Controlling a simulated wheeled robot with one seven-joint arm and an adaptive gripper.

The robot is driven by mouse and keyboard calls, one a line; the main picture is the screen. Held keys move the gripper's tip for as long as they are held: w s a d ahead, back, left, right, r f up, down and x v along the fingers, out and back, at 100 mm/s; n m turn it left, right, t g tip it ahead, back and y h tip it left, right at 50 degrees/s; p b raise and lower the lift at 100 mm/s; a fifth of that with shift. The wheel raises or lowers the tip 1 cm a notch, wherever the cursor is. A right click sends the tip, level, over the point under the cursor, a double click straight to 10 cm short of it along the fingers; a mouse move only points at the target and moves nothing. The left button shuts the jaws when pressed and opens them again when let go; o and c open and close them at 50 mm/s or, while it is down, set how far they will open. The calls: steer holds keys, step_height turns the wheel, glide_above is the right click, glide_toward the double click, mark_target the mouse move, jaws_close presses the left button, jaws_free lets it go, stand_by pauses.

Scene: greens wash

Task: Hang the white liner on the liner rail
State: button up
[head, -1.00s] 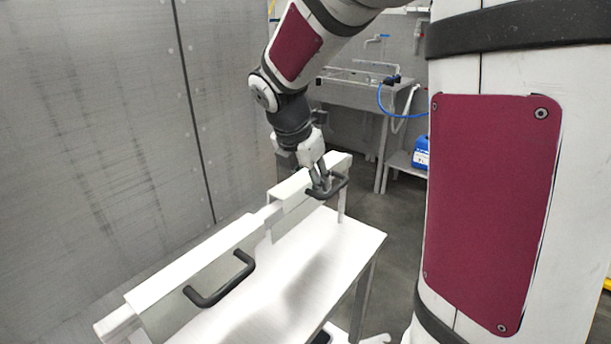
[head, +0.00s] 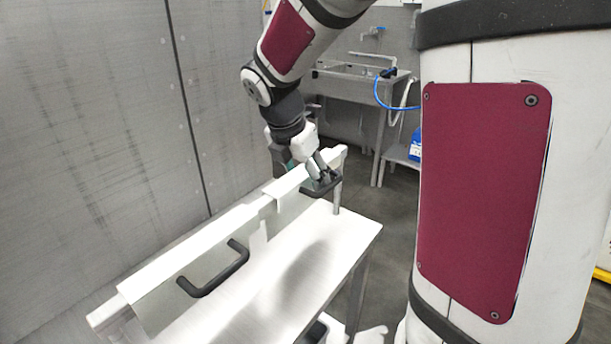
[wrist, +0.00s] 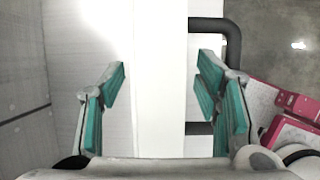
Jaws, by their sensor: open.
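The far white liner (head: 287,187) lies with its folded top over the liner rail (head: 103,316), in line with a similar liner nearer to me. Its dark handle (head: 322,190) faces the table side. My gripper (head: 318,173) is at the far liner's top, by the handle. In the wrist view my gripper (wrist: 162,88) is open, with its green-padded fingers on either side of the white top strip (wrist: 159,50) and gaps on both sides. The handle (wrist: 236,45) shows right of the strip. The rail under the liner is hidden.
The near liner (head: 185,252) with its dark handle (head: 215,275) hangs at the rail's near end. A white table (head: 325,240) lies right of the rail, bare on top. A grey wall (head: 90,120) stands close on the left. A sink (head: 350,85) stands behind.

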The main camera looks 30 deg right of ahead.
steer(key=v, duration=1.1)
steer(key=shift+s+a+r, duration=0.1)
steer(key=shift+a+r, duration=0.1)
steer(key=shift+r, duration=0.2)
steer(key=s+a+f+m+t+y+p, duration=0.1)
steer(key=s+a+m, duration=0.3)
steer(key=s+m, duration=0.7)
steer(key=s+a+f+m+t+y+p, duration=0.1)
steer(key=s+a+m+y+p, duration=0.1)
steer(key=s+m, duration=0.8)
steer(key=s+a+y, duration=0.1)
steer(key=s+a, duration=0.1)
steer(key=shift+a+m+p, duration=0.3)
steer(key=shift+m+p, duration=0.05)
steer(key=shift+m, duration=0.05)
